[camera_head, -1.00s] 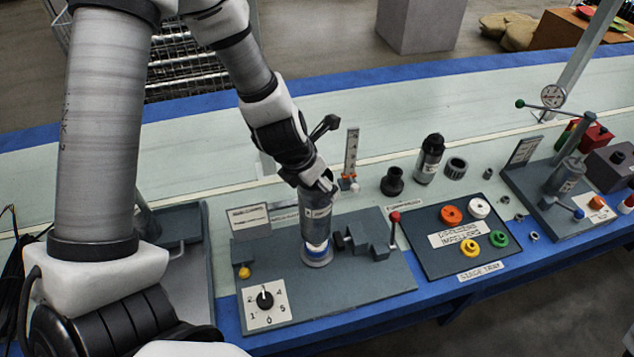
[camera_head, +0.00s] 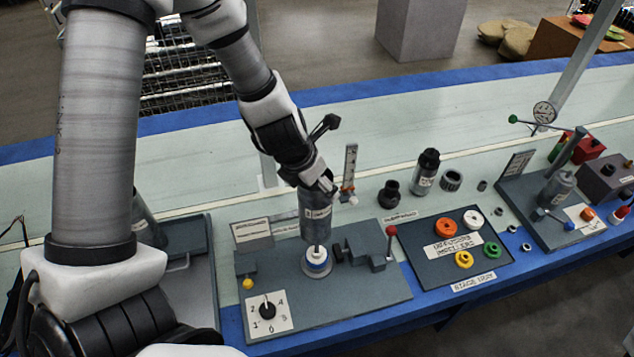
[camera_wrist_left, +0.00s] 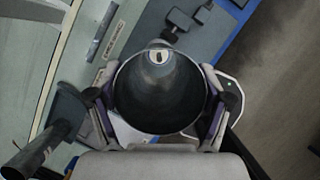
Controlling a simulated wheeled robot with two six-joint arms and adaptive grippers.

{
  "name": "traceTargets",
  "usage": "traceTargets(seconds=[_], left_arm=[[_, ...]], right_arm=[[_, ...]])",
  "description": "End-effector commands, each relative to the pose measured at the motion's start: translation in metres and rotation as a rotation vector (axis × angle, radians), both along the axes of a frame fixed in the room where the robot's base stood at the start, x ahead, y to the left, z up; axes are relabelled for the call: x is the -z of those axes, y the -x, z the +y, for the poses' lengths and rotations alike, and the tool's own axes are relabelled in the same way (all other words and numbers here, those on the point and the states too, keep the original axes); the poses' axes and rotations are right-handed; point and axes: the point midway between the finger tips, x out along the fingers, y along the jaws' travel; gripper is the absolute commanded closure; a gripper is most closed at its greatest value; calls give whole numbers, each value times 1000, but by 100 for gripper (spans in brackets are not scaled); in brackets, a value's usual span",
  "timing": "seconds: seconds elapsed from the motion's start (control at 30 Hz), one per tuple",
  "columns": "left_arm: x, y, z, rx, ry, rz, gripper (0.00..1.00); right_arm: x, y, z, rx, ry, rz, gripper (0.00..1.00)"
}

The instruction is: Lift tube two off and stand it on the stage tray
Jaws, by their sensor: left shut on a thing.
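A grey tube (camera_head: 316,224) with a pale label stands upright above a round blue-and-white seat (camera_head: 316,262) on the grey fixture plate (camera_head: 370,292). A thin shaft shows between the tube's lower end and the seat. My left gripper (camera_head: 314,192) is shut on the tube near its top. In the left wrist view I look down the tube's open bore (camera_wrist_left: 160,105), with a finger on each side and the shaft's pale end inside. I cannot read the tube's label. The dark stage tray (camera_head: 437,272) lies to the right with coloured impellers on it. My right gripper is out of view.
A red-knobbed lever (camera_head: 391,231) and grey blocks (camera_head: 362,240) stand between tube and tray. Orange (camera_head: 446,228), white, yellow and green impellers occupy much of the tray. Dark fittings (camera_head: 389,194) stand behind it. A numbered dial (camera_head: 267,310) sits front left.

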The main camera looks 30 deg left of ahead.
Motion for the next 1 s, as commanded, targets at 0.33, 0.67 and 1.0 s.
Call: traceTargets(seconds=[0.33,0.67,1.0], left_arm=[[-25,0,0,0,0,-1,71],[-41,0,0,1,0,-2,71],[-40,-1,0,1,-1,-2,71]], right_arm=[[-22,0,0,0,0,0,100],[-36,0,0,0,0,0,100],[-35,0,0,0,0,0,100]])
